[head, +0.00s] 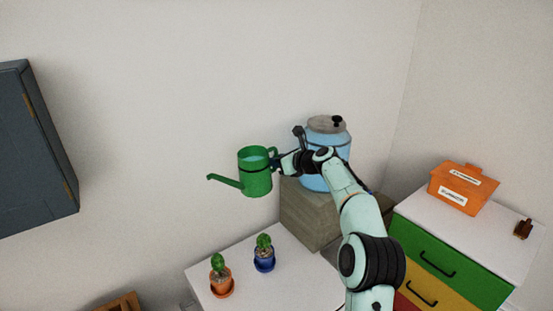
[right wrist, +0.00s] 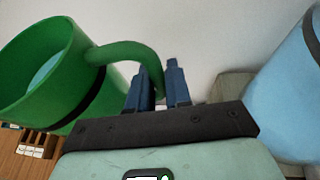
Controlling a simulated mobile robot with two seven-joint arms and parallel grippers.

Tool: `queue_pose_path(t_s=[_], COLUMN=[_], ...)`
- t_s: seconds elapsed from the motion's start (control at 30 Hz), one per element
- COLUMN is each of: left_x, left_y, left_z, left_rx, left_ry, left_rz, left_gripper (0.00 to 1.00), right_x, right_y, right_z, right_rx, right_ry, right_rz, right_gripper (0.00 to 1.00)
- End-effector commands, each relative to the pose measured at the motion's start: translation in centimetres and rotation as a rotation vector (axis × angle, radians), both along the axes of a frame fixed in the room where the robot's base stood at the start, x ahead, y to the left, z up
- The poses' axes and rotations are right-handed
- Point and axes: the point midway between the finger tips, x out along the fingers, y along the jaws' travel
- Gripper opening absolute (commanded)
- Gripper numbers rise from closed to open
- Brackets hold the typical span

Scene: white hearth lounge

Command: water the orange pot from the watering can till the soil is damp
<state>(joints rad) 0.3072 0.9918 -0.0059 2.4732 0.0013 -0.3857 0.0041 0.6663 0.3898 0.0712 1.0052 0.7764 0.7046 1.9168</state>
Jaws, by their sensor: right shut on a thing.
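The green watering can (head: 255,183) hangs in the air, roughly upright, its spout pointing left. My right gripper (head: 277,163) is shut on its handle; in the right wrist view the blue fingers (right wrist: 158,88) close about the handle (right wrist: 128,53). A light blue surface that looks like water shows inside the can. The orange pot (head: 222,286), with a small green cactus, stands on the white table, below the can and slightly left of it. Its soil is too small to judge. My left gripper is not in view.
A blue pot (head: 264,262) with a cactus stands right of the orange one. A light blue dispenser (head: 341,151) with a grey lid stands on a grey-brown block (head: 305,214) close behind my right arm. A drawer cabinet (head: 440,262) bearing an orange box (head: 457,188) is at right.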

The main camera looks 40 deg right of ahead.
Motion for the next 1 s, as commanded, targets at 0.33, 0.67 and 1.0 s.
queue_pose_path(t_s=[0.33, 0.67, 1.0], left_x=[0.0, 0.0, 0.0], left_y=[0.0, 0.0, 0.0], left_z=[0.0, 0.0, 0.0], left_rx=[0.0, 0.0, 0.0], left_ry=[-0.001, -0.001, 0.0], left_rz=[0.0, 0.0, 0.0], left_gripper=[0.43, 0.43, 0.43], right_x=[0.1, 0.1, 0.1], right_y=[0.0, 0.0, -0.1], right_z=[-0.7, -1.7, -2.8], right_rx=[-0.007, -0.019, -0.029], right_ry=[-0.009, -0.009, -0.008], right_rz=[0.0, -0.002, -0.002], right_gripper=[0.0, 0.0, 0.0])
